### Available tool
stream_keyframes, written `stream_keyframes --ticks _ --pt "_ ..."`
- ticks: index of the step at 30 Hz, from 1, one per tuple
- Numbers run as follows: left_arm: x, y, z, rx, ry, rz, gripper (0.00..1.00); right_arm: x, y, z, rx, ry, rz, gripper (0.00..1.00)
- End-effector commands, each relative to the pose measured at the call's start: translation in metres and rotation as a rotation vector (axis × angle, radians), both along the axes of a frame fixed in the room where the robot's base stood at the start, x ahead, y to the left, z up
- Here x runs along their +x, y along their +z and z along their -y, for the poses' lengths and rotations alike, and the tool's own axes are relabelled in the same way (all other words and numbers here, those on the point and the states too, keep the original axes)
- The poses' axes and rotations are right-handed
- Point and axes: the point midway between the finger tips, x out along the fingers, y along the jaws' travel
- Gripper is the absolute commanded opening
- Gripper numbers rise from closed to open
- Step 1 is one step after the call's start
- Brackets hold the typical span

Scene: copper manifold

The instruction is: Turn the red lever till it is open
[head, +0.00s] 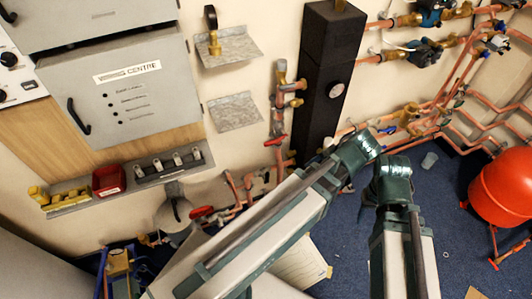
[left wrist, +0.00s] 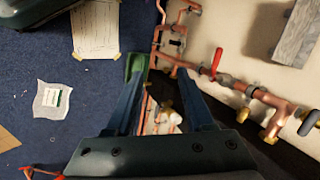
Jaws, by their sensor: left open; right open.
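The red lever (head: 273,142) is on the upright copper pipe left of the black column in the head view. It also shows in the left wrist view (left wrist: 217,60), where it sticks out across the pipe. My left gripper (left wrist: 160,70) is open and empty in the left wrist view. Its fingertips are left of the lever and apart from it in the picture, with pipework showing between and beyond them. In the head view my left arm hides the left gripper. My right arm stands at lower centre right in the head view, and I cannot make out its fingers.
The black column (head: 328,80) stands beside the lever's pipe. Grey wall shelves (head: 236,112) are to its left. Another red handle (head: 201,211) is low on the wall. A red tank (head: 505,187) is at the right. Paper (left wrist: 95,30) lies on the blue floor (left wrist: 45,120).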

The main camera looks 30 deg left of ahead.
Motion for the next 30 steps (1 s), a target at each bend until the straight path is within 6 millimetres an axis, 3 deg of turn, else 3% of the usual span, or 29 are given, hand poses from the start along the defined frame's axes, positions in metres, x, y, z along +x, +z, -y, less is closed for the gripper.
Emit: stream_keyframes --ticks 1,3,12,18,24,30 --pt "0.011 -0.033 -0.010 0.052 0.001 0.018 0.53 0.000 -0.039 0.000 0.000 0.000 0.000 0.50" --pt "0.023 -0.049 -0.025 0.129 0.001 0.044 0.53 0.000 -0.064 0.000 -0.001 0.000 0.000 0.50" --pt "0.069 -0.103 -0.080 0.465 -0.002 0.146 0.53 0.000 -0.173 0.000 -0.002 0.001 0.001 0.50" --pt "0.094 -0.126 -0.106 0.678 -0.005 0.202 0.53 0.000 -0.238 0.001 -0.003 0.001 0.001 0.50" --pt "0.108 -0.134 -0.119 0.833 -0.010 0.237 0.53 0.000 -0.279 0.001 -0.004 0.001 0.001 0.50" --pt "0.114 -0.133 -0.123 0.904 -0.012 0.252 0.53 0.000 -0.294 0.001 -0.004 0.001 0.001 0.50"
